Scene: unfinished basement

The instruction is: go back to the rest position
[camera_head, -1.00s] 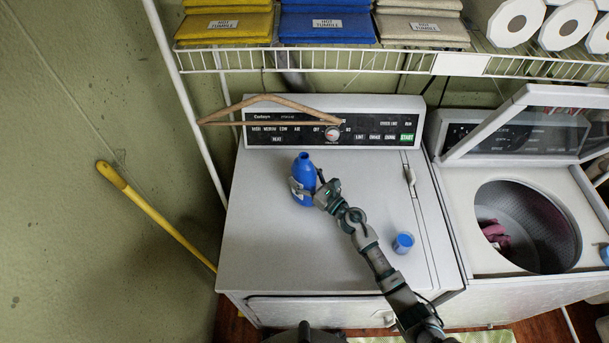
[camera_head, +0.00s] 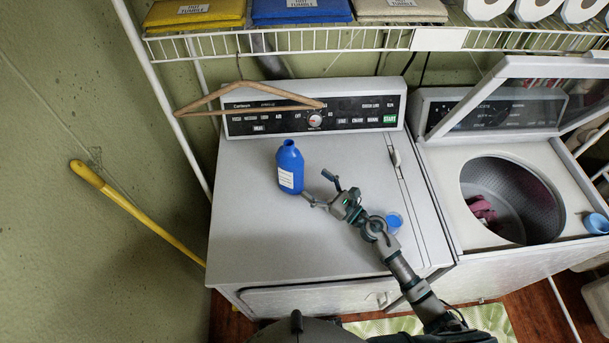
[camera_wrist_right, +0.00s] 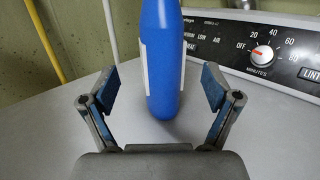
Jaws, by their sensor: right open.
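My right gripper (camera_head: 321,188) is open and empty above the dryer top, just to the right of a blue bottle. The blue bottle (camera_head: 290,168) stands upright on the white dryer (camera_head: 255,215), uncapped at the top, with a white label. In the right wrist view the bottle (camera_wrist_right: 163,60) stands beyond the two spread fingers (camera_wrist_right: 157,90), apart from them. My left gripper is not in view.
A blue cap (camera_head: 394,222) sits on the dryer close to my right arm. A wire shelf (camera_head: 340,40) hangs above, and a yellow pole (camera_head: 140,213) leans at left.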

